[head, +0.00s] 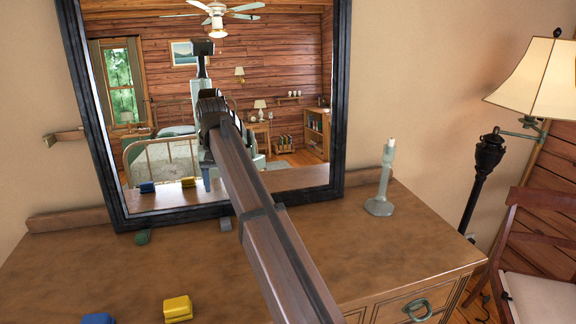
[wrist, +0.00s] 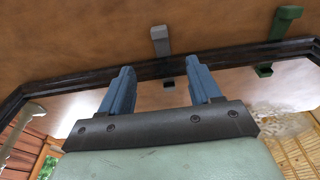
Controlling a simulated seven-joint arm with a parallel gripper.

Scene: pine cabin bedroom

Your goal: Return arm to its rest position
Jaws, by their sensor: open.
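My gripper (wrist: 162,82) is open in the wrist view, its two blue fingers apart with nothing held between them. In the head view my arm reaches from the bottom edge over the dresser toward the mirror (head: 345,100). The far end of the arm overlaps its own reflection there, so the fingers are hard to make out. In the wrist view the mirror's dark lower frame (wrist: 80,80) crosses behind the fingers.
On the dresser (head: 330,250) are a yellow block (head: 177,309), a blue block (head: 98,319), a green piece (head: 142,237), a grey piece (head: 225,224) and a pale candlestick (head: 382,180). A floor lamp (head: 485,165) and chair (head: 530,250) stand at the right.

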